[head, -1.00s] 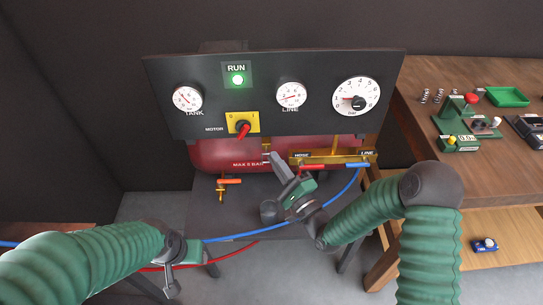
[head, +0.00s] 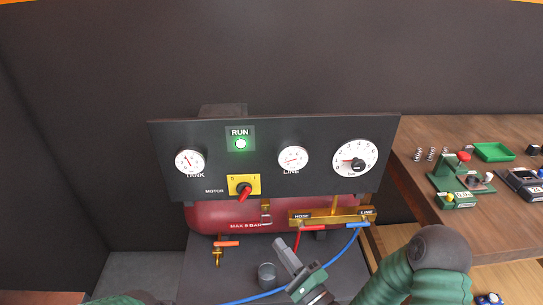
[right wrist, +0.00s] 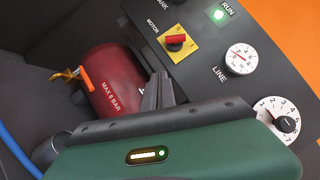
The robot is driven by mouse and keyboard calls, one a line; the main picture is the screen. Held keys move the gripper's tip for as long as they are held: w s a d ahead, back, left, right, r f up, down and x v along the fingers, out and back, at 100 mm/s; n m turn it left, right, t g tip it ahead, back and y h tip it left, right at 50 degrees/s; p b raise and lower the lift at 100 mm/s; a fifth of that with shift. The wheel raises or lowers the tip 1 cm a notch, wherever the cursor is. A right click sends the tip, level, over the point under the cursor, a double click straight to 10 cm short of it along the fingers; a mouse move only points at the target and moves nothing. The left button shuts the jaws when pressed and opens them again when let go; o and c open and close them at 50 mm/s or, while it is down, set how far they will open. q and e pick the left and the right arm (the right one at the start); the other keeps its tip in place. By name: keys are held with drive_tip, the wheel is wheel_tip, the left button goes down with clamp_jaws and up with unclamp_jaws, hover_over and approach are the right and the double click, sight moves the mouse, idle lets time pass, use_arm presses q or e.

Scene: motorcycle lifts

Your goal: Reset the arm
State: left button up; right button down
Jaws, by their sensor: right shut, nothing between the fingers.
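My right gripper (head: 284,252) is shut and empty in the head view, below the compressor panel and in front of the brass manifold. In the right wrist view its dark fingers (right wrist: 158,92) are together, with the red tank behind them. My right arm (head: 415,272) is green and bent, at the lower right. Of my left arm only a green strip (head: 118,299) shows at the bottom edge; its gripper is out of view. The black panel (head: 315,185) carries a lit green RUN lamp (head: 241,144), a yellow motor switch (head: 244,186) with a red knob, and several gauges.
The brass manifold (head: 330,217) has a red and a blue lever. A blue hose (head: 345,248) curves below. A wooden bench (head: 420,180) with small tools is at right.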

wheel_tip(320, 180, down, 7)
drive_tip(key=w+d+n+g+h, duration=0.1)
drive_tip(key=d+n+g+h, duration=0.25)
drive_tip(key=n+g, duration=0.35)
drive_tip(key=s+d+f+n+g+h, duration=0.1)
drive_tip(key=s+d+n+g+h, duration=0.5)
drive_tip(key=s+d, duration=0.4)
drive_tip(key=s+r+n+g+h+p, duration=0.1)
drive_tip(key=s+r+n+g+p, duration=0.2)
drive_tip(key=s, duration=0.5)
use_arm(q)
drive_tip(key=w+p+v, duration=0.2)
drive_tip(key=p+v, duration=0.7)
drive_tip(key=v, duration=0.3)
drive_tip(key=shift+w+r+p, duration=0.3)
drive_tip(key=shift+w+r, duration=0.05)
drive_tip(key=shift+r, duration=0.1)
use_arm(e)
wheel_tip(320, 180, up, 11)
drive_tip(key=t, duration=0.1)
drive_tip(key=shift+d+r, duration=0.15)
drive_tip(key=shift+d, duration=0.25)
use_arm(q)
drive_tip(key=shift+d, duration=0.1)
use_arm(e)
drive_tip(key=shift+w, duration=0.1)
